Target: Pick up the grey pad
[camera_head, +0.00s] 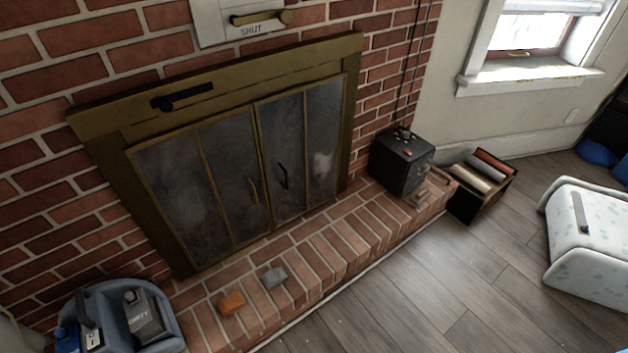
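A small grey pad (274,277) lies on the brick hearth (330,246) in front of the fireplace doors. An orange-brown block (232,303) lies to its left, a little nearer to me and apart from it. The pad is fully visible, with nothing on top of it. My gripper does not show in the head camera view.
A black box (402,160) sits on the hearth's right end, beside a crate of rolls (481,184). A white speckled box (590,243) stands at right. The wooden floor (430,290) between is clear.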

